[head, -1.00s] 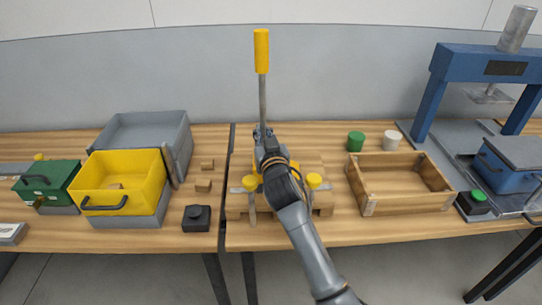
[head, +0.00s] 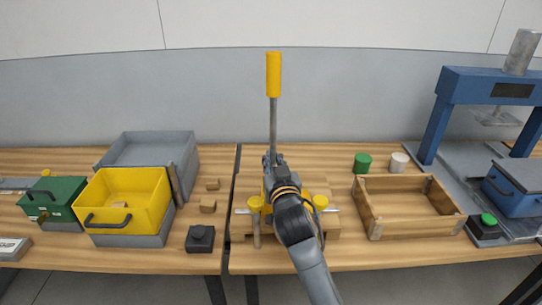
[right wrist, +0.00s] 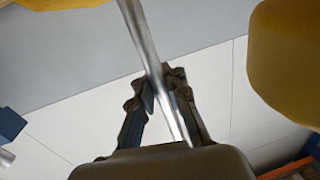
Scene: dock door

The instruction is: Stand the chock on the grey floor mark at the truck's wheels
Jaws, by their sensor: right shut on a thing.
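No chock, grey floor mark or truck wheel shows in either view. My right gripper (head: 272,160) is shut on the metal rod of an upright lever (head: 273,125), low down near its base. The lever has a yellow grip (head: 274,75) at its top and rises from a wooden fixture (head: 240,222) with yellow knobs. My right arm hides part of the fixture. In the right wrist view the fingers of my right gripper (right wrist: 163,82) are around the bright rod (right wrist: 143,40). My left gripper is not in view.
Right: an open wooden crate (head: 400,222), green cup (head: 362,162), white cup (head: 399,161) and blue press (head: 440,120).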

